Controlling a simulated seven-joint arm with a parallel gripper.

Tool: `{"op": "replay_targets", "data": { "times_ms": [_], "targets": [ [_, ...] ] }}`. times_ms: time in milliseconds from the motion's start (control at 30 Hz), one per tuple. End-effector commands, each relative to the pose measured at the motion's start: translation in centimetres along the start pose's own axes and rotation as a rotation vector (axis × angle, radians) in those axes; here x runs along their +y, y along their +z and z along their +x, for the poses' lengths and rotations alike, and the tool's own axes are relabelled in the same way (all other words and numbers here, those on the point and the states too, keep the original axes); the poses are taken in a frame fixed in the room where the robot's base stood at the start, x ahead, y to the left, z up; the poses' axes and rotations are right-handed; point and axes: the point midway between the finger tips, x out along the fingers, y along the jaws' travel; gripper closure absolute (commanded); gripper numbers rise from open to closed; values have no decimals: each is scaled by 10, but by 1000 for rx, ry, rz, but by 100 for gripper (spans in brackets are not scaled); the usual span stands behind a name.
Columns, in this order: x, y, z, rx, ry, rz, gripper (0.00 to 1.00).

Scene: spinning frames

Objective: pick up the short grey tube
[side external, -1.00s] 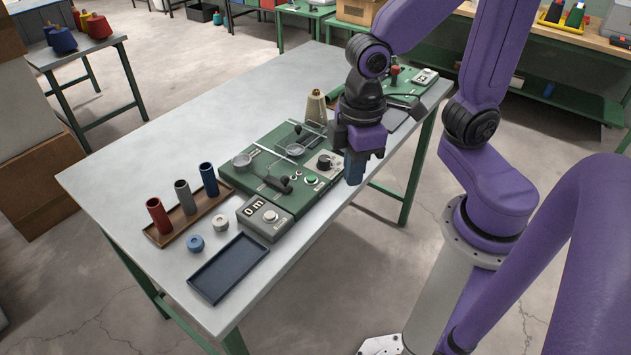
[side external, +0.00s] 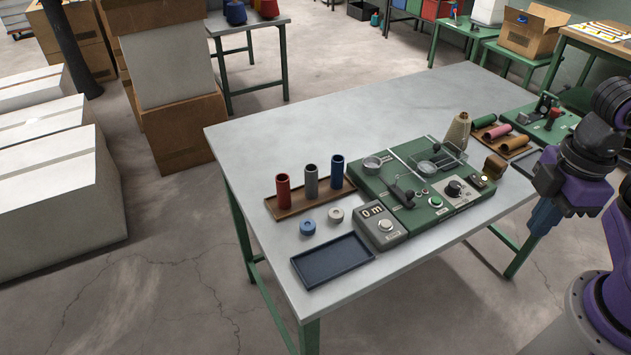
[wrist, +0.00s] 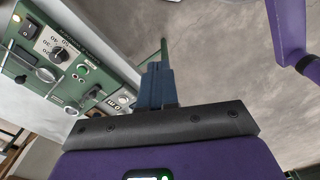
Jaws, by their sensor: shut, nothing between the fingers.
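A short, pale grey ring-like tube (side external: 336,215) lies on the table in the side view, next to a short blue one (side external: 307,227). A taller grey tube (side external: 311,182) stands upright between a red tube (side external: 283,191) and a dark blue tube (side external: 337,172) on a brown tray (side external: 290,208). My gripper (side external: 541,222) is at the right, beside the table's front edge, well away from all these tubes. Its blue fingers are together and empty. They also show in the wrist view (wrist: 156,82), where I cannot make out the tubes.
A green machine (side external: 400,213) with knobs and a wire guard stands between my gripper and the tubes. A grey counter box (side external: 381,228) and an empty dark blue tray (side external: 333,262) are near the front edge. A thread cone (side external: 457,132) stands behind. The table's back left is clear.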

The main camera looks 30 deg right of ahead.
Motion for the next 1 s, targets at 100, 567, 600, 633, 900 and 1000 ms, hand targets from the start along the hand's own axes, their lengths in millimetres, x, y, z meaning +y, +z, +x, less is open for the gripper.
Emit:
{"op": "replay_targets", "data": {
  "times_ms": [100,567,600,633,900,1000],
  "targets": [
    [0,0,0,0,0,0,100],
    [0,0,0,0,0,0,77],
    [0,0,0,0,0,0,64],
    [0,0,0,0,0,0,54],
    [0,0,0,0,0,0,37],
    [1,-3,-1,0,0,-2,37]
  ]
}}
